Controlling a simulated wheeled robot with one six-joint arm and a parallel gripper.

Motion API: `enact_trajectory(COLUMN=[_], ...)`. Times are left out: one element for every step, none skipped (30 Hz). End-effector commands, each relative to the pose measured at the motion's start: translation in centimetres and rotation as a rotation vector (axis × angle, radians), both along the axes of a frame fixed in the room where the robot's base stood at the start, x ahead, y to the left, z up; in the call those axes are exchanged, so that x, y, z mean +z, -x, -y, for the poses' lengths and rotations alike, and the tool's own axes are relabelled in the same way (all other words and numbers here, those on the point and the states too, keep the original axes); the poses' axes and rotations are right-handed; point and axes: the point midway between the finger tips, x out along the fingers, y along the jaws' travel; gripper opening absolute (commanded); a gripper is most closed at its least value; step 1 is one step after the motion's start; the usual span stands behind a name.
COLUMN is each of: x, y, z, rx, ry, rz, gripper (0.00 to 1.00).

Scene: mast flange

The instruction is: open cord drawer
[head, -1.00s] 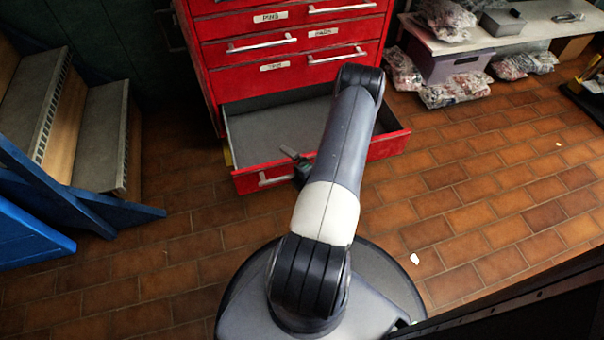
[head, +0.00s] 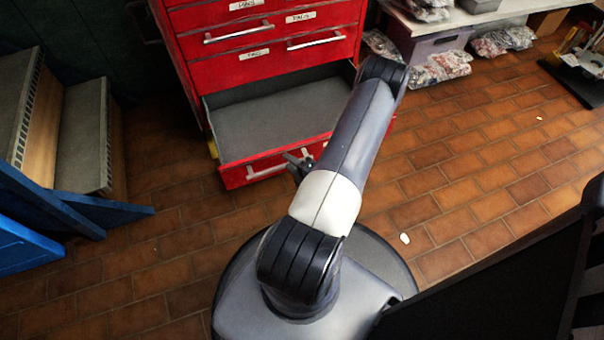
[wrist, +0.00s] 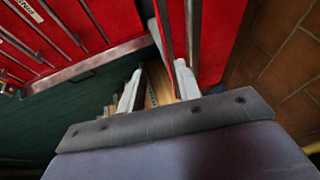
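The red cabinet's bottom drawer (head: 285,115) stands pulled well out in the head view, its grey floor bare. Its bar handle (head: 262,172) is on the red front. No label on that front can be read. My gripper (head: 297,160) is close to the top of the drawer front, partly hidden behind my arm. In the wrist view the two pale fingertips of my gripper (wrist: 158,85) stand apart with a gap between them. A red panel and thin grey bars lie just beyond them; I cannot tell whether they touch.
Shut drawers with bar handles and labels (head: 270,45) are above. Grey steps with blue sides (head: 85,140) stand on the left. A bench with a purple bin (head: 432,42) and bagged parts is at back right. The tiled floor (head: 480,160) is mostly clear.

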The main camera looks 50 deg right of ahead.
Motion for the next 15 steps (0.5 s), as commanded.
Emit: enact_trajectory(x=[-0.1,-0.1,-0.2,-0.2,-0.2,-0.3,-0.3,-0.3,-0.3,-0.3,-0.3,-0.4,-0.4,-0.4,-0.4], y=[0.4,0.6,0.9,1.1,1.3,1.6,1.8,2.0,2.2,2.5,2.7,3.0,3.2,3.4,3.6], z=[0.0,-0.1,-0.2,-0.2,-0.2,-0.3,-0.4,-0.4,-0.5,-0.5,-0.5,-0.6,-0.6,-0.7,-0.7], rx=[-0.004,-0.003,-0.002,-0.002,-0.002,-0.001,0.0,-0.001,-0.001,-0.001,0.0,0.0,0.0,0.0,0.0], ry=[-0.003,-0.003,-0.004,-0.004,-0.005,-0.005,-0.006,-0.005,-0.006,-0.006,-0.006,-0.006,-0.007,-0.007,-0.007], rz=[-0.002,-0.002,-0.002,-0.002,-0.003,-0.003,-0.003,-0.003,-0.004,-0.004,-0.005,-0.005,-0.006,-0.006,-0.006], gripper=[0.35,0.35,0.35,0.35,0.35,0.35,0.35,0.35,0.35,0.35,0.35,0.35,0.35,0.35,0.35])
